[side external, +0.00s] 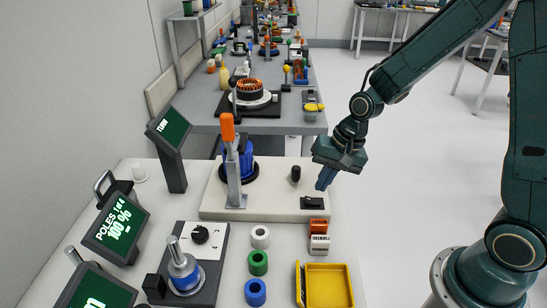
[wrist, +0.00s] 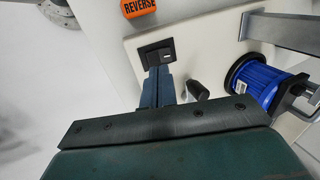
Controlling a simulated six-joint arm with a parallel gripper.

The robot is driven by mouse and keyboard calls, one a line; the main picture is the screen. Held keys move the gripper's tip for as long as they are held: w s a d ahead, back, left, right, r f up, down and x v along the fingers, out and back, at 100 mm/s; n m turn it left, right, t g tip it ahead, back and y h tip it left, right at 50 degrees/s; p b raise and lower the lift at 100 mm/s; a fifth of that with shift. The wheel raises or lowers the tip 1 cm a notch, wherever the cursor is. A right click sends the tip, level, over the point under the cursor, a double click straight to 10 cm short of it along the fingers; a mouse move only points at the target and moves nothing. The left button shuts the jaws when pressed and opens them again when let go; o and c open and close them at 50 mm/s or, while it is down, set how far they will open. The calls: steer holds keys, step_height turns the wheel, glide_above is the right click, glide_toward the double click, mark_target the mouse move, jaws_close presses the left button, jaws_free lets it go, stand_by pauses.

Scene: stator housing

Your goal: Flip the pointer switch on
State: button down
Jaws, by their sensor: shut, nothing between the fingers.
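A black rocker switch (side external: 313,203) is set in the white base plate (side external: 225,204), near its right front corner; it also shows in the wrist view (wrist: 157,53). A small upright black knob (side external: 295,174) stands behind it on the same plate, and in the wrist view this knob (wrist: 197,90) is right of my fingers. A round black dial with a light mark (side external: 200,234) is on the grey station at the front left. My gripper (side external: 322,186) is shut and empty, its tips just above and beside the rocker switch (wrist: 160,70). I cannot tell whether they touch it.
A blue cylindrical part (side external: 242,160) sits on the plate behind an orange-handled clamp (side external: 227,128). Orange and white label blocks (side external: 319,226) stand in front of the switch. A yellow tray (side external: 329,286) and several coloured rings (side external: 258,263) lie nearer the front. Screens stand at left.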

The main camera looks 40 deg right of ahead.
mark_target(309, 199)
steer(key=v, duration=1)
steer(key=shift+d, duration=0.2)
steer(key=shift+s+r, duration=0.1)
steer(key=shift+s, duration=0.05)
steer(key=shift+a+r+t+y, duration=0.1)
steer(key=shift+t+y, duration=0.2)
stand_by(0.3)
steer(key=shift+x, duration=7.05)
